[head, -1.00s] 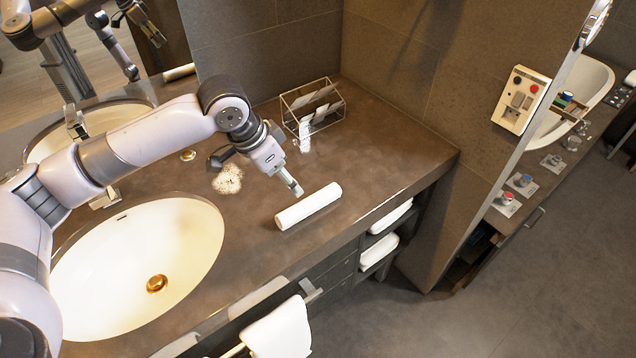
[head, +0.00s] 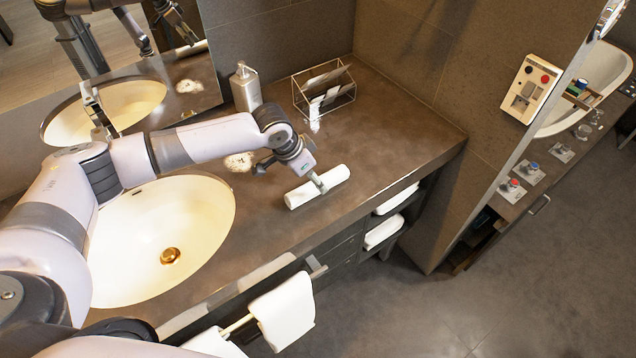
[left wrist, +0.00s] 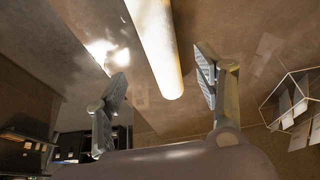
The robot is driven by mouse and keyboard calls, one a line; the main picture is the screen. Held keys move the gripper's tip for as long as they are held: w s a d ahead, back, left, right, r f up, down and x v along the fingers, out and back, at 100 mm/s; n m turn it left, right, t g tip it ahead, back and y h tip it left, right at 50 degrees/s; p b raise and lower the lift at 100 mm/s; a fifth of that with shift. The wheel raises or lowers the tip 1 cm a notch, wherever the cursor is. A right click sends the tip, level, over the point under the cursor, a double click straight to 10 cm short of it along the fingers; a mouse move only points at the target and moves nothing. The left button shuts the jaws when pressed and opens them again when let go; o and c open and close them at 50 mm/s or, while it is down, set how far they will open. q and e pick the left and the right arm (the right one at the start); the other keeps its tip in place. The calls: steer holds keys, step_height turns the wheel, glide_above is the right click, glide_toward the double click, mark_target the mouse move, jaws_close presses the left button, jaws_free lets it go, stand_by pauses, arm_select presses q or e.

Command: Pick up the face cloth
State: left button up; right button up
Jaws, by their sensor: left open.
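The face cloth is a white roll (head: 334,180) lying on the dark counter (head: 390,125), to the right of the sink. My left gripper (head: 319,186) is over the middle of the roll in the head view, with a finger in front of it. In the left wrist view the white roll (left wrist: 153,38) runs between the two spread fingers of the open left gripper (left wrist: 162,78). No grip on the cloth shows, and I cannot tell whether a finger touches it. My right gripper is not in view.
A soap dispenser (head: 246,88) and a wire holder (head: 325,91) stand at the back of the counter. A round patterned item (head: 238,162) lies near the sink (head: 165,285). Towels (head: 284,310) hang at the front. The counter right of the roll is clear.

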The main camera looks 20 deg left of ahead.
arm_select(q)
steer(key=p+x, duration=0.1)
steer(key=x, duration=0.2)
steer(key=shift+w+f, duration=0.15)
steer(key=shift+f, duration=0.1)
steer(key=shift+w+f, duration=0.15)
steer(key=shift+f, duration=0.25)
steer(key=shift+c, duration=1.8)
steer(key=c, duration=0.8)
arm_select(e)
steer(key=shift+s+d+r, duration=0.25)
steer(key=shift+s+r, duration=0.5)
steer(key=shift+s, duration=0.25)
